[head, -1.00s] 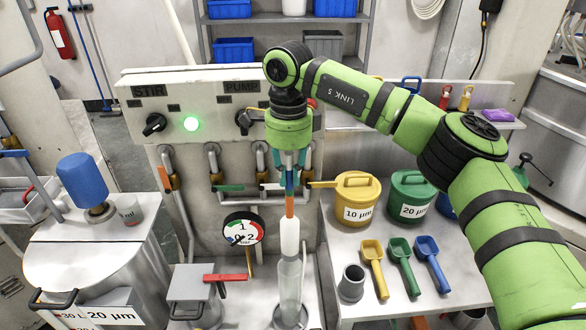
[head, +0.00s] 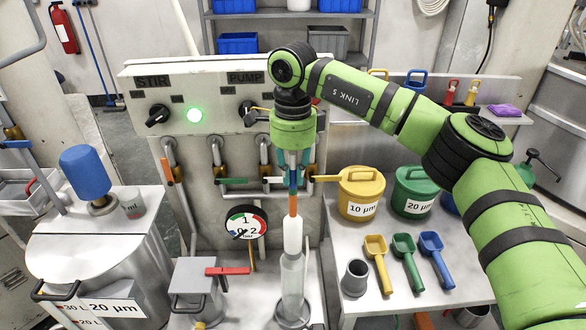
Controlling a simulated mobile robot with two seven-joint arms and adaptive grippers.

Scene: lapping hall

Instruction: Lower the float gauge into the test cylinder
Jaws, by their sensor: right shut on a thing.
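My right gripper (head: 292,170) points down from the green arm and is shut on the thin stem of the float gauge. The float gauge (head: 292,234) hangs upright, with a blue and orange stem and a white float body. The clear test cylinder (head: 291,285) stands upright below it on the bench, in a round grey base. The float's lower end is in line with the cylinder's top; I cannot tell whether it is just above the rim or just inside. My left gripper is not in view.
A pressure dial (head: 245,222) and a grey box with a red handle (head: 228,271) stand left of the cylinder. Valve pipes line the panel (head: 215,110) behind. Yellow (head: 361,193) and green (head: 413,192) tubs, coloured scoops (head: 407,258) and a grey cup (head: 355,278) are to the right.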

